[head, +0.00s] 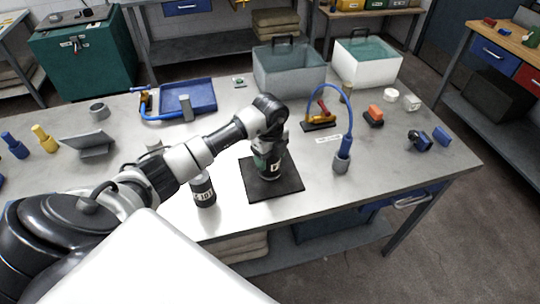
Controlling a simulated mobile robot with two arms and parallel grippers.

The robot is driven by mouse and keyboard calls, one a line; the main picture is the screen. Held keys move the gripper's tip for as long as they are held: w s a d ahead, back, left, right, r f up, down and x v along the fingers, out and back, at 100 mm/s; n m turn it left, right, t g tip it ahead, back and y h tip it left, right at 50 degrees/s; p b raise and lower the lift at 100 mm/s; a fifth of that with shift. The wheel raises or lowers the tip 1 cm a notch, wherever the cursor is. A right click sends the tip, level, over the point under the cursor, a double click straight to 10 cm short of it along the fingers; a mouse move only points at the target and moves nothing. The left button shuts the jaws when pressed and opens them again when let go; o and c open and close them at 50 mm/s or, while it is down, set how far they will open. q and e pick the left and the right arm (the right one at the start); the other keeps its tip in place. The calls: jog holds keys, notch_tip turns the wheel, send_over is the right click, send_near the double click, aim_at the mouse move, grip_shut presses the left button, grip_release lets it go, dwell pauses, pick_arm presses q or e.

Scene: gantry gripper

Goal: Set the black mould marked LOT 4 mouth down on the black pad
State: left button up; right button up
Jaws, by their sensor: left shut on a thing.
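The black pad (285,188) lies flat near the front middle of the bench. My left gripper (270,150) points down over it and is shut on a dark mould (266,168). The mould is a short dark cylinder with a pale label and a greenish patch, and it looks upright over the pad's middle. I cannot tell whether it touches the pad or which way its mouth faces. Its marking is too small to read. A second black mould (204,191) with white lettering stands on the bench left of the pad. My right gripper is not in view.
A blue hose with a grey nozzle (342,161) arches right of the pad. Behind are a grey water tank (288,78), a white tank (366,68) and a blue tray (200,91). A grey stand (88,144) sits at left. The bench's right front is clear.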

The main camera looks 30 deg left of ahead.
pick_arm(q)
jog(key=shift+f, duration=0.35)
dwell(0.4)
jog(key=o, duration=1)
jog(key=shift+b, duration=0.3)
